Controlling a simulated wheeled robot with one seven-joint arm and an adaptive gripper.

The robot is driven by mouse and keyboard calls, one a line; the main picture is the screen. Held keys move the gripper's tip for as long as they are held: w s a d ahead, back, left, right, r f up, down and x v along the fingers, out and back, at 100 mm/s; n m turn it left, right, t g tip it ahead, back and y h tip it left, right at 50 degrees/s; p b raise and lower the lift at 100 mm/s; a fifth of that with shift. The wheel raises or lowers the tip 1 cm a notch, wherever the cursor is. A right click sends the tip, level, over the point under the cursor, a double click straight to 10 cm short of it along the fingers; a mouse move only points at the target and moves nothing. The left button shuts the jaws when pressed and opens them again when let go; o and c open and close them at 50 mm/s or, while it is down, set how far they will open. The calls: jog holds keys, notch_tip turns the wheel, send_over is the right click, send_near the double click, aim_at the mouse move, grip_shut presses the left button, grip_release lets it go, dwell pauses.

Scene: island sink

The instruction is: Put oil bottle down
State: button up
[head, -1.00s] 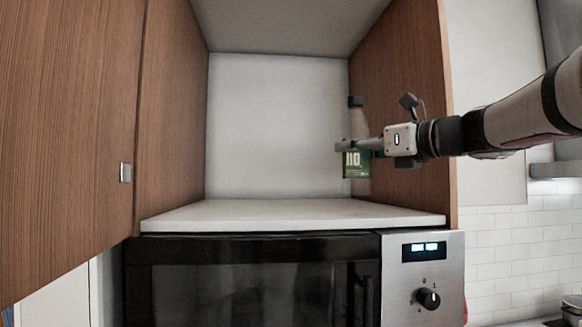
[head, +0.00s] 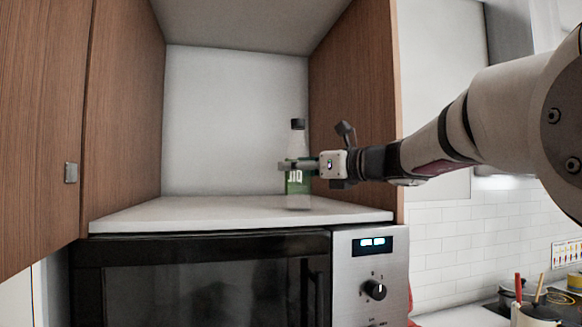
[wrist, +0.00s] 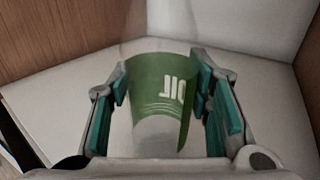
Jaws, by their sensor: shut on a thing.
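The oil bottle (head: 297,183) has a black cap, a clear upper part and a green label with white letters. In the head view it is upright inside the open cabinet, near the right wall, with its base at the level of the white shelf (head: 200,213). I cannot tell for sure whether the base touches the shelf. My gripper (head: 290,167) reaches in from the right and is shut on the bottle around the label's top. In the wrist view the bottle (wrist: 160,95) sits between the two teal finger pads, with the shelf around it.
A microwave (head: 200,285) is under the shelf. The cabinet door (head: 40,120) stands open at left. The right cabinet wall (head: 360,110) is close to my gripper. The shelf left of the bottle is clear. A stove with pots (head: 535,312) is at lower right.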

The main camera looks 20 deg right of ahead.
jog(key=o, duration=1.5)
jog(key=shift+f, duration=0.1)
jog(key=shift+o, duration=0.2)
jog(key=shift+s+d+r, duration=0.1)
jog(key=shift+r, duration=0.1)
jog(key=b+v, duration=0.1)
jog(key=v, duration=1)
jog(key=shift+s+d, duration=0.2)
jog(key=shift+s, duration=0.15)
